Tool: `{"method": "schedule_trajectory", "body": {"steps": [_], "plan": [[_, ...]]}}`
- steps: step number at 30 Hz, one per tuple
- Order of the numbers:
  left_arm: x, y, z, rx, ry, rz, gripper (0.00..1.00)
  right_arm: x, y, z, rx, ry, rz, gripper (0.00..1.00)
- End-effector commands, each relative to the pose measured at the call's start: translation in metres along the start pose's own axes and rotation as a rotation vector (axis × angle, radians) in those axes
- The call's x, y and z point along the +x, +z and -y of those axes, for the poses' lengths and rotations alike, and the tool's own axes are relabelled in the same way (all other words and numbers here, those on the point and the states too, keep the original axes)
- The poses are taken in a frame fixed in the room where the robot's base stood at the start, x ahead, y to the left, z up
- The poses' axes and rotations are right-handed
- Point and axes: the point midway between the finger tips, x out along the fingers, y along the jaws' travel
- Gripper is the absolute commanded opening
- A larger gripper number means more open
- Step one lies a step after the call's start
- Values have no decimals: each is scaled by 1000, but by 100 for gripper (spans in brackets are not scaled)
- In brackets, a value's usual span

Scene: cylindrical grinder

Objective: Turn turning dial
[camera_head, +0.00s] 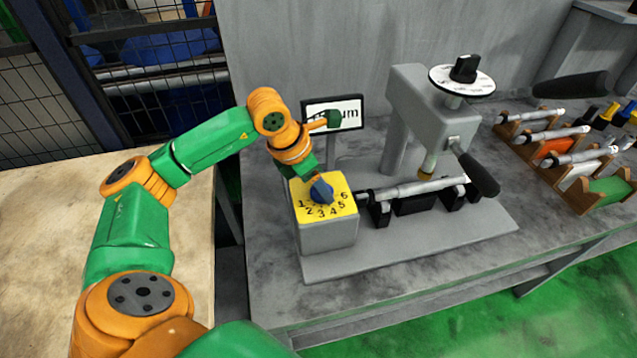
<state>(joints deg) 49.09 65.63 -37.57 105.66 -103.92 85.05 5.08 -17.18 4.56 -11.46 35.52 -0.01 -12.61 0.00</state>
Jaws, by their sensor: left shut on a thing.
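The turning dial (321,191) is a blue knob on the yellow top face of a grey box (328,238), with numbers 1 to 6 printed around its near side. My left arm comes in from the left and bends down over the box. My left gripper (318,183) is at the dial and shut on it; its fingertips are small and partly hidden by the wrist. The far side of the yellow face is partly covered by my arm. My right gripper is not in view.
A grey grinder (423,112) with a black-handled lever (478,174) and a round dial plate (461,81) stands to the right. A metal shaft (420,188) lies on black supports. A small sign (348,113) is behind. Wooden racks (560,150) hold shafts at the far right.

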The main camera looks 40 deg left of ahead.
Motion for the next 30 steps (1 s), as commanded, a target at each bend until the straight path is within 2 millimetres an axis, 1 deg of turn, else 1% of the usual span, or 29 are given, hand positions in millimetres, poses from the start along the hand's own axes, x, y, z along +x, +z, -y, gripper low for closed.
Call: {"method": "schedule_trajectory", "body": {"steps": [1, 2, 3, 4, 13, 14, 16, 18, 22, 25, 30], "plan": [[-1, 1, -1, 0, 2, 4, 68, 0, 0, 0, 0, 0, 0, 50], [-1, 1, -1, 0, 2, 4, 76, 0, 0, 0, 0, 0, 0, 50], [-1, 1, -1, 0, 2, 3, 86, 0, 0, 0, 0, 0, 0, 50], [-1, 1, -1, 0, 2, 3, 90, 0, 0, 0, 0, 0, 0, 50], [-2, 0, 0, 0, 1, 2, 90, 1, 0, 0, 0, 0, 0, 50], [-5, 0, -1, 0, 1, 3, 90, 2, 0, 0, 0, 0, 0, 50], [-18, 1, -1, -1, 4, 6, 90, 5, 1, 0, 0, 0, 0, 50], [-34, 1, -1, 0, 4, 6, 90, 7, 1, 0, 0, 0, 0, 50], [-60, 1, -1, 0, 3, 6, 90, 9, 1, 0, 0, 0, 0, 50], [-70, 0, 0, 0, 1, 3, 90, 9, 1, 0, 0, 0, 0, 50], [-72, 0, 0, 0, 1, 2, 90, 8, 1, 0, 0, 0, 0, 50]]}}
